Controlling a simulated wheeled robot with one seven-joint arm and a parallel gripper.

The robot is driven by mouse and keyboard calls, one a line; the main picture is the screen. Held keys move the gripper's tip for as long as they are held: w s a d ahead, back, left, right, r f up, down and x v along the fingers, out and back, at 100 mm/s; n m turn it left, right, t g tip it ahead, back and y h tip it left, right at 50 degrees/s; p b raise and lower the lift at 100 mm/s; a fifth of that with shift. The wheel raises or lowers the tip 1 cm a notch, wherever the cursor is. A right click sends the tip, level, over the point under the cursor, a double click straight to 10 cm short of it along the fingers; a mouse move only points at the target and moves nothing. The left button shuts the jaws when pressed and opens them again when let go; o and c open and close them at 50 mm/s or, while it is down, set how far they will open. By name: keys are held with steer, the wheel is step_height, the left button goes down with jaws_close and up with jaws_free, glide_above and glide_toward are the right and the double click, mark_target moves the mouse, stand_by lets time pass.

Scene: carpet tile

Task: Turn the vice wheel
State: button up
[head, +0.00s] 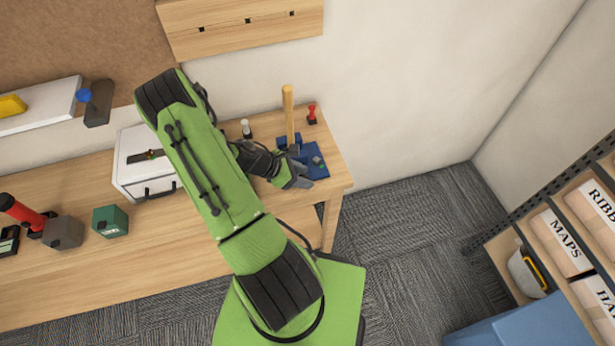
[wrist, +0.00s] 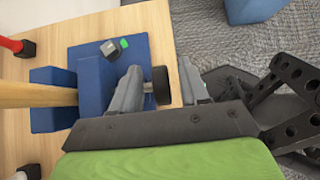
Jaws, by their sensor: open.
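The blue vice (head: 313,161) sits at the right end of the wooden workbench, with a wooden handle (head: 288,112) standing up between its jaws. In the wrist view the vice base (wrist: 140,52) shows, with the handle (wrist: 30,95) in the jaws at left. The dark vice wheel (wrist: 160,85) is on a short metal screw beside the jaw. My gripper (head: 300,182) is at the vice's front. It is open, and in the wrist view its fingers (wrist: 163,88) lie on either side of the wheel. I cannot tell whether either touches it. The wheel is hidden in the head view.
A red-handled tool (head: 312,114) and a white-topped item (head: 246,128) stand near the vice. A white case (head: 135,178) and green box (head: 110,221) are further left on the bench (head: 165,250). Shelving with cartons (head: 560,243) stands at right. Carpet between is clear.

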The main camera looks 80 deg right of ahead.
steer(key=x, duration=0.2)
steer(key=shift+s+d+f, duration=0.15)
steer(key=shift+s+f, duration=0.05)
steer(key=shift+f, duration=0.05)
jaws_close()
steer(key=shift+g+b, duration=0.3)
steer(key=g+h+b, duration=0.2)
steer(key=b, duration=0.1)
steer(key=shift+w+r+g+b, duration=0.15)
steer(key=shift+w+g+b, duration=0.15)
steer(key=shift+g, duration=0.1)
steer(key=shift+w+a+r+g+h+b, duration=0.1)
steer(key=shift+r+g+h+b, duration=0.1)
steer(key=shift+g+h+b, duration=0.5)
steer(key=shift+a+r+g+h+b, duration=0.15)
steer(key=shift+g+h+b, duration=0.15)
steer(key=shift+g+b, duration=0.8)
steer(key=shift+r, duration=0.1)
jaws_free()
